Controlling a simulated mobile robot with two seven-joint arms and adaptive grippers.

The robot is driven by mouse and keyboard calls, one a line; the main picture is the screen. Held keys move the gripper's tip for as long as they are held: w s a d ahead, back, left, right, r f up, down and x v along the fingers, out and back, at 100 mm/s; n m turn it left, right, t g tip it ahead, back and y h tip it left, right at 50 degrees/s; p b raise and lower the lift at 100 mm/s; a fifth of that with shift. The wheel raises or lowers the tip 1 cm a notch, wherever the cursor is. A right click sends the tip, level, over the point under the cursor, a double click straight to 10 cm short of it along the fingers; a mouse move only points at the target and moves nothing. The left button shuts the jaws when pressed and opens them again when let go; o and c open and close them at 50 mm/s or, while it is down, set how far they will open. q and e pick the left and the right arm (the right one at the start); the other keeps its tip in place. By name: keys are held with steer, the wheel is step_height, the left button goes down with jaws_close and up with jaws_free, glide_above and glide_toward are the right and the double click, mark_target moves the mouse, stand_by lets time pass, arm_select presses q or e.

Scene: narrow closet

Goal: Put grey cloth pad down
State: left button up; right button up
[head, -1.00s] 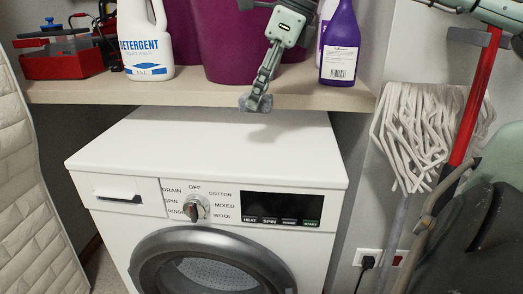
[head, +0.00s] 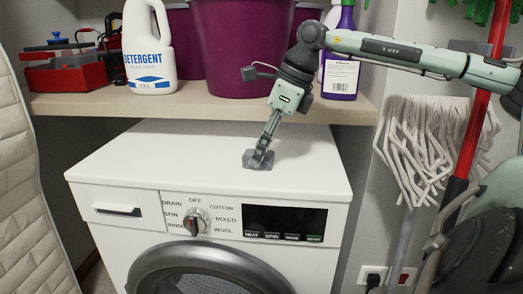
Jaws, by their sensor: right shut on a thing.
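The grey cloth pad (head: 250,160) is small and dark grey, and sits at the tips of my right gripper (head: 260,156). The gripper points down and is shut on the pad. The pad is at the white top of the washing machine (head: 180,150), right of its middle; it looks to be at or very near the surface, and I cannot tell whether it touches. The gripper partly hides the pad. My left gripper is not in view.
A shelf (head: 90,106) above the machine holds a detergent bottle (head: 150,50), a purple bucket (head: 235,50), a purple bottle (head: 341,75) and a red toolbox (head: 60,72). A mop (head: 415,140) hangs at the right. The machine's top is otherwise clear.

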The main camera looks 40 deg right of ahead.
mark_target(271, 154)
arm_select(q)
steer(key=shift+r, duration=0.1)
arm_select(e)
steer(key=o, duration=1)
steer(key=shift+f, duration=0.2)
steer(key=shift+b+v, duration=0.3)
steer(key=shift+v, duration=0.7)
steer(key=v, duration=0.3)
steer(key=w+v, duration=0.1)
steer(key=v, duration=0.1)
steer(key=shift+a+r+p, duration=0.15)
steer(key=shift+r+p, duration=0.15)
steer(key=shift+p, duration=0.05)
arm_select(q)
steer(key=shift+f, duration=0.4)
arm_select(e)
steer(key=shift+s+r, duration=0.2)
steer(key=shift+r, duration=0.15)
